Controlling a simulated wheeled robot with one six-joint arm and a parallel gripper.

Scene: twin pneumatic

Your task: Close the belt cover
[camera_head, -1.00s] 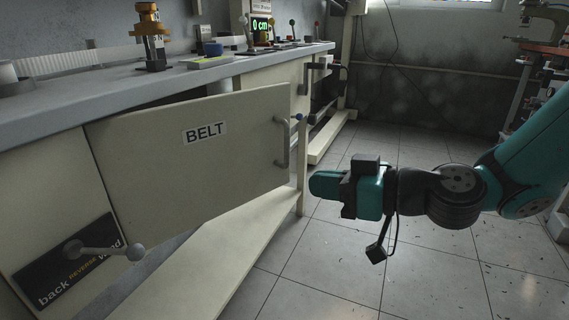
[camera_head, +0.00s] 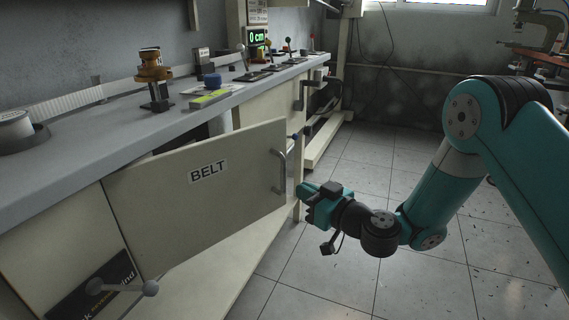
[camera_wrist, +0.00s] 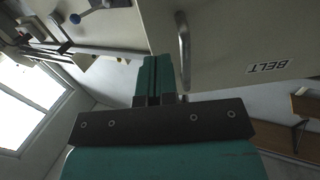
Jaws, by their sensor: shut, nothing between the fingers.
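The belt cover (camera_head: 230,205) is a cream panel labelled BELT, standing ajar from the cabinet front, with its handle (camera_head: 281,172) at its right edge. My gripper (camera_head: 301,189) is shut and empty, just right of the handle and the cover's free edge. In the wrist view, the closed teal fingers (camera_wrist: 154,72) point up beside the metal handle (camera_wrist: 183,50), and the cover (camera_wrist: 240,45) fills the upper right. I cannot tell whether the fingers touch the handle or cover.
A grey bench top (camera_head: 110,125) runs above the cover, carrying a yellow device (camera_head: 154,75) and small levers. A ball-ended lever (camera_head: 150,288) sticks out at lower left, near the cover's hinge side. The tiled floor (camera_head: 330,285) in front is clear.

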